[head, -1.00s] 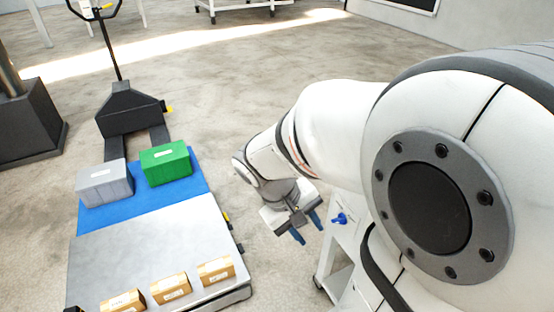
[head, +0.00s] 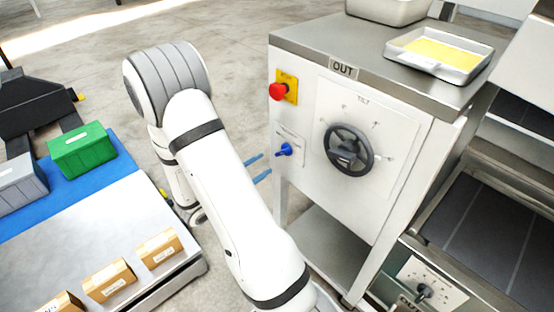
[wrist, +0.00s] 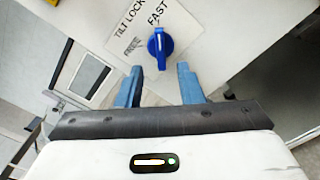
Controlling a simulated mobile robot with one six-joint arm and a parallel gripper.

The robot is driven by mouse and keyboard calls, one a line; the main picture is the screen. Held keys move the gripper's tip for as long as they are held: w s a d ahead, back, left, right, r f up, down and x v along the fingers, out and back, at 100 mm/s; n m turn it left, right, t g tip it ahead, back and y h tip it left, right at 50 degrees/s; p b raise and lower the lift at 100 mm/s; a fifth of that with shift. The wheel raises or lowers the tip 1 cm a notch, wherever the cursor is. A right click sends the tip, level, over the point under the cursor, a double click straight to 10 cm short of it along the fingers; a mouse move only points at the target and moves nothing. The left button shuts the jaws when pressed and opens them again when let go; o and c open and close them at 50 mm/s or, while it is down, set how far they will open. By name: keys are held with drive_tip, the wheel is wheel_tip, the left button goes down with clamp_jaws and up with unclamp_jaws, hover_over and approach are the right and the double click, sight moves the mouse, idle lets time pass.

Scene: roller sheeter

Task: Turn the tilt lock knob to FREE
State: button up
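The tilt lock knob (head: 284,149) is a small blue knob on the left part of the white machine panel. In the wrist view the knob (wrist: 160,44) sits on a label plate (wrist: 128,36) reading TILT LOCK, FREE and FAST. Its pale pointer line points up in the picture, towards FAST; FREE is to its left. My gripper (head: 266,163) is just left of the knob in the head view. In the wrist view my gripper's two blue fingers (wrist: 160,68) are apart and empty. The knob is just beyond the fingertips, between their lines, apparently untouched.
A black handwheel (head: 348,150) under a TILT scale is right of the knob. A red button (head: 279,91) on a yellow plate is above it. A tray (head: 440,55) stands on the OUT top. A platform with boxes (head: 84,150) is at left.

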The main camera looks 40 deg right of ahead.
sight(280, 154)
drive_tip(key=d, duration=0.6)
drive_tip(key=shift+w+b, duration=0.15)
drive_tip(key=shift+b, duration=0.25)
